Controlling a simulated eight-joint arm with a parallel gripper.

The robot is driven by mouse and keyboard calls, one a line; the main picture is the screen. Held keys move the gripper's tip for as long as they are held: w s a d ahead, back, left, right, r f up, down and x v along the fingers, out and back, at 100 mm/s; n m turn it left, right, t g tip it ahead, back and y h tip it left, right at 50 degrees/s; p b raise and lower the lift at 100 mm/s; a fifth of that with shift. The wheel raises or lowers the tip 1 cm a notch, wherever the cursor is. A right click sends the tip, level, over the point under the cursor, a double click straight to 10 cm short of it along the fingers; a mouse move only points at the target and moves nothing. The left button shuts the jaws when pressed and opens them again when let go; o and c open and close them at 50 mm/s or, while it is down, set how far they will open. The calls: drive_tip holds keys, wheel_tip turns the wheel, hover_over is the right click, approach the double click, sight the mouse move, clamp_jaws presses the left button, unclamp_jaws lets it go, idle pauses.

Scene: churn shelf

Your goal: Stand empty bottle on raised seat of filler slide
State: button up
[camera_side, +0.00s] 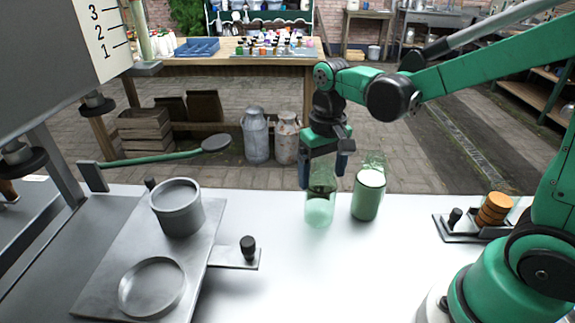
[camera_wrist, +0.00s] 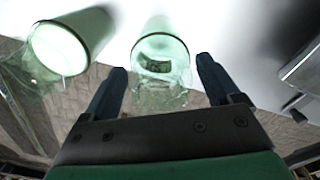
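A clear green empty bottle (camera_side: 320,205) stands upright on the white bench. My gripper (camera_side: 322,172) points down over its upper part, with one finger on each side. In the wrist view the bottle's open mouth (camera_wrist: 160,60) lies between my parted fingers (camera_wrist: 162,68), with a gap showing on both sides. The filler slide (camera_side: 205,255) is a grey metal plate at the left. Its raised seat (camera_side: 180,212), a cup-like cylinder, stands at the back. A low round ring seat (camera_side: 152,288) is at the front. Both look empty.
A bottle filled with pale liquid (camera_side: 368,193) stands close to the right of the empty one; it shows at left in the wrist view (camera_wrist: 65,45). A knobbed bracket (camera_side: 240,254) juts from the slide. A rack with orange-brown discs (camera_side: 494,209) stands at right. Mid-bench is clear.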

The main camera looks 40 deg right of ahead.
drive_tip(key=c, duration=0.8)
drive_tip(key=shift+r, duration=0.35)
clamp_jaws()
drive_tip(key=shift+r, duration=1.15)
drive_tip(key=w+a+r+n, duration=0.1)
drive_tip(key=w+r+n, duration=0.2)
drive_tip(key=r, duration=0.2)
drive_tip(key=shift+w+a+r, duration=0.15)
drive_tip(key=shift+r, duration=0.2)
